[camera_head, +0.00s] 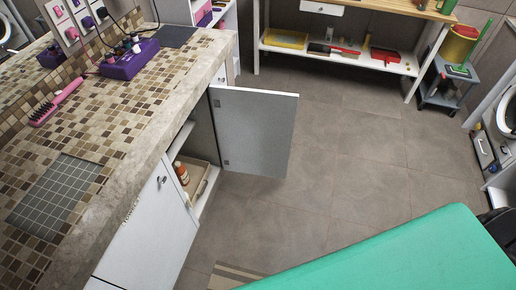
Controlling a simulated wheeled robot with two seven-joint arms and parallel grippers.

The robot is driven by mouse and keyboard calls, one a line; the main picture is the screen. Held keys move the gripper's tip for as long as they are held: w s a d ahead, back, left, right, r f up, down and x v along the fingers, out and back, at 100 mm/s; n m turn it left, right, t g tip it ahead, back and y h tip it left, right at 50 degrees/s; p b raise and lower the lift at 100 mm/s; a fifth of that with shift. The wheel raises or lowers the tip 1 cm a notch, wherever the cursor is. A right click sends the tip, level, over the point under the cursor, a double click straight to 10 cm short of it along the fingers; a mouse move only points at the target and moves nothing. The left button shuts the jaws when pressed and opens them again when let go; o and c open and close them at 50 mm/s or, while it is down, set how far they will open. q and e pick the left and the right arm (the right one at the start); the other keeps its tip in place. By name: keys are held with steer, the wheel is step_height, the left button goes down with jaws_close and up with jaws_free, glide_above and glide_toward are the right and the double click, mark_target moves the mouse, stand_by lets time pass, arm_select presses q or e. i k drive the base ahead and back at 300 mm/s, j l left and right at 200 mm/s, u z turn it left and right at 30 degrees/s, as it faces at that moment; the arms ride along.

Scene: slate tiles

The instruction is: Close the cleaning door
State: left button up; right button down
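The open cabinet door (252,132), a grey-white panel, stands swung well out from the white cabinet under the tiled counter in the head view. Its hinges show at its left edge. Behind it the cabinet opening shows a box (197,176) and a brown bottle (181,173) on a shelf. A closed white door (140,236) with a dark knob and lettering is nearer, on the same cabinet front. I cannot read the lettering well enough to tell whether either is the cleaning door. Neither gripper is in view.
The tiled counter (120,100) runs along the left, with a pink brush (57,101) and a purple box (129,60) on it. A green padded surface (400,258) fills the bottom right. Grey floor (345,150) is clear beyond the door. A workbench (345,55) stands behind.

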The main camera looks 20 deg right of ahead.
mark_target(255, 128)
steer(key=k+u, duration=0.2)
steer(key=u, duration=0.3)
steer(key=k+j+u, duration=0.1)
steer(key=u, duration=0.4)
steer(key=l+u, duration=0.1)
steer(key=u, duration=0.35)
steer(key=l+u, duration=0.1)
steer(key=u, duration=0.75)
steer(key=l+u, duration=0.15)
steer(key=u, duration=0.3)
steer(key=k+l, duration=0.3)
steer(key=l, duration=0.35)
steer(key=k+l, duration=0.3)
steer(key=l, duration=0.4)
steer(key=k+l, duration=0.35)
steer(key=l, duration=0.3)
steer(key=k+l, duration=0.3)
steer(key=l, duration=0.4)
steer(key=k+l, duration=0.3)
steer(key=l, duration=0.35)
steer(key=k+l+u, duration=0.1)
steer(key=k+l, duration=0.2)
steer(key=l, duration=0.4)
steer(key=k+l, duration=0.35)
steer(key=l, duration=0.3)
steer(key=k+l, duration=0.35)
steer(key=l, duration=0.25)
